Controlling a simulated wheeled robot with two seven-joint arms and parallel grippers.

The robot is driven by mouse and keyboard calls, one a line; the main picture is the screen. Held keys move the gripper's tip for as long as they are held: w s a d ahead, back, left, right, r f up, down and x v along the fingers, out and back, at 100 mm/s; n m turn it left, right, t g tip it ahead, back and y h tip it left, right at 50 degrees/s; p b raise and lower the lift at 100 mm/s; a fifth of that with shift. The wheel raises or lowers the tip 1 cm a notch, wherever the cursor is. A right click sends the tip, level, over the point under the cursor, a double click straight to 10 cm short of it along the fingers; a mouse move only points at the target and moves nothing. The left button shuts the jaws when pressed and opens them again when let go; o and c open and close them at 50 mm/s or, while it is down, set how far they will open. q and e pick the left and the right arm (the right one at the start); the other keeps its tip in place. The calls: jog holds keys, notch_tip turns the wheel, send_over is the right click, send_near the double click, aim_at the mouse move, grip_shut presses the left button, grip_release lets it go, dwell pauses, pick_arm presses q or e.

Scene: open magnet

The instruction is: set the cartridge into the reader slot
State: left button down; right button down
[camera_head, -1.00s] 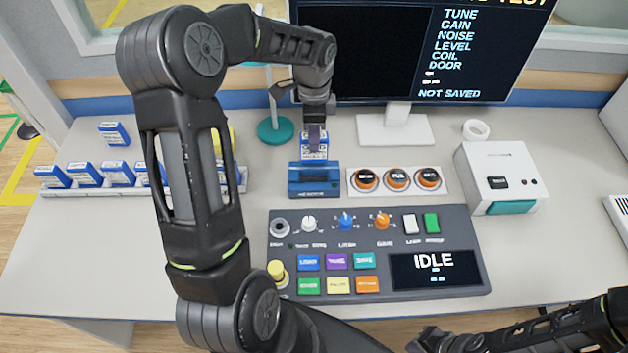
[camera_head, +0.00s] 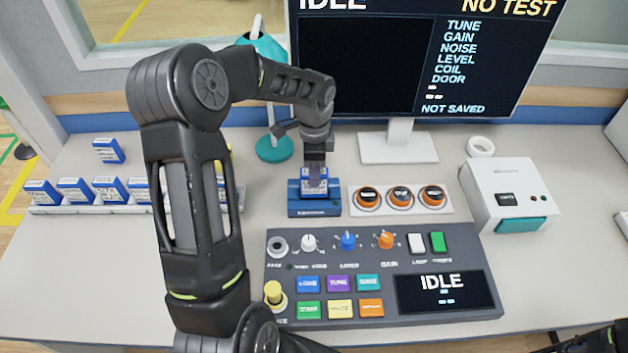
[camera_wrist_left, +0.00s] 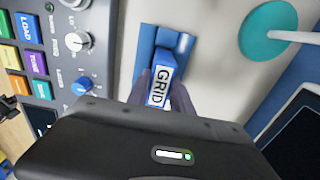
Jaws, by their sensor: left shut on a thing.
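The cartridge (camera_head: 314,187) is a small blue block with a white label, reading "GRID" in the left wrist view (camera_wrist_left: 160,92). My left gripper (camera_head: 315,172) is shut on it from above. The reader (camera_head: 314,208) is a blue block on the desk behind the control panel; it also shows in the left wrist view (camera_wrist_left: 148,42). The cartridge is upright at the reader and overlaps its top. The slot is covered by the cartridge and fingers, so I cannot tell how deep it sits. My right gripper is out of view.
A rack (camera_head: 85,210) of similar cartridges stands at left, with one loose cartridge (camera_head: 108,150) behind. Close right of the reader is a plate with three round knobs (camera_head: 401,199). The control panel (camera_head: 380,265) lies in front; a teal stand (camera_head: 274,149) is behind left.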

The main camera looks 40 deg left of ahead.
pick_arm(q)
jog(key=shift+f+b, duration=0.5)
jog(key=shift+f, duration=0.85)
jog(key=shift+f, duration=0.2)
jog(key=c, duration=1.1)
grip_release()
jog(key=shift+c, duration=0.2)
jog(key=shift+r, duration=0.1)
notch_tip(320, 180, up, 12)
jog(key=p, duration=0.8)
jog(key=shift+r+p, duration=0.15)
jog(key=shift+p, duration=0.15)
